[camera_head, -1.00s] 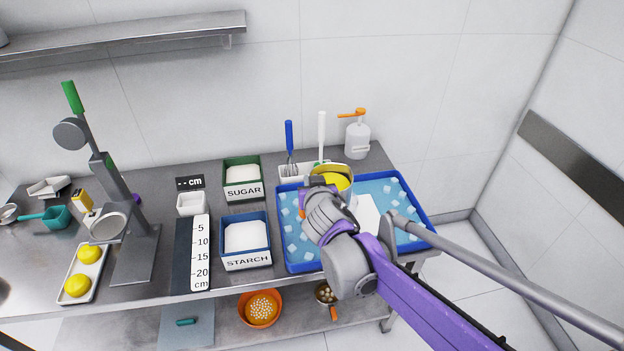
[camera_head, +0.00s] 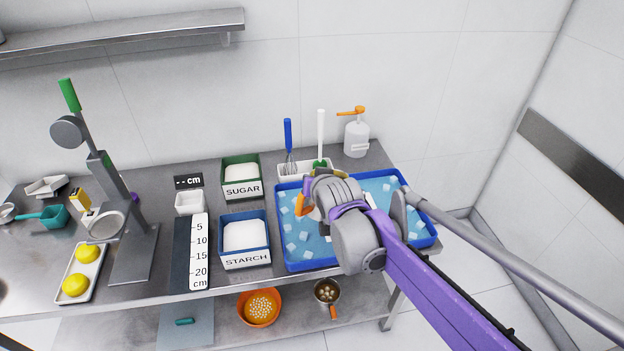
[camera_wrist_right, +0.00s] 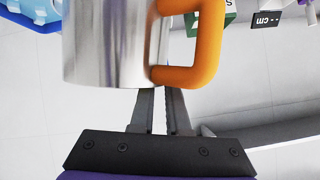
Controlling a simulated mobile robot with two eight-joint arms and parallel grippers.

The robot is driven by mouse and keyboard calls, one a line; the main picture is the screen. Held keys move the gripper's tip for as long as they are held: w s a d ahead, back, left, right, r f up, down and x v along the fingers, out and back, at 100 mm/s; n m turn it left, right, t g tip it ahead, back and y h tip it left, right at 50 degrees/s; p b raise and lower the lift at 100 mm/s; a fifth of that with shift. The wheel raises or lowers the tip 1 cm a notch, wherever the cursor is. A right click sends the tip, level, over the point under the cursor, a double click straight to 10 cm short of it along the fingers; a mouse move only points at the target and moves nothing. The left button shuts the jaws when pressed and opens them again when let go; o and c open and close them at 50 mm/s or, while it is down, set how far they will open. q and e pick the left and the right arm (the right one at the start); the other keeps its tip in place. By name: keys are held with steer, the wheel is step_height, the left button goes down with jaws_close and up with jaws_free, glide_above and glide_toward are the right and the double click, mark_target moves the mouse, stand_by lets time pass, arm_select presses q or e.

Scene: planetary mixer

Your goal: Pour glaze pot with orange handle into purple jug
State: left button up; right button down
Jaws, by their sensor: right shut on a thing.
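The glaze pot, a metal pot with an orange handle, is held by my right gripper and fills the top of the right wrist view (camera_wrist_right: 105,45). The wrist view shows the fingers of my right gripper (camera_wrist_right: 160,112) shut at the pot beside its orange handle (camera_wrist_right: 205,45). In the head view, my gripper and wrist hide most of the pot over the blue tray; part of the orange handle (camera_head: 302,205) shows. Its contents are hidden now. A small purple thing (camera_head: 134,197) shows behind the press; I cannot tell if it is the jug. My left gripper is out of view.
The blue tray (camera_head: 292,266) holds pale cubes. Left of it stand the SUGAR bin (camera_head: 243,190), the STARCH bin (camera_head: 246,261), a ruler board (camera_head: 198,250) and a tall press (camera_head: 135,255). A whisk (camera_head: 289,145), a spatula (camera_head: 321,135) and a pump bottle (camera_head: 356,138) stand behind.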

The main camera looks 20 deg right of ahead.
steer(key=shift+d+r+m+y+p, duration=0.2)
steer(key=shift+r+m+y+p, duration=0.15)
steer(key=shift+p, duration=0.4)
steer(key=shift+r, duration=0.1)
steer(key=shift+w+d+r+m+g+y+p, duration=0.2)
steer(key=shift+d+r+m+g+y+p, duration=0.05)
steer(key=shift+g+y+p, duration=0.35)
steer(key=shift+s, duration=0.1)
stand_by(0.4)
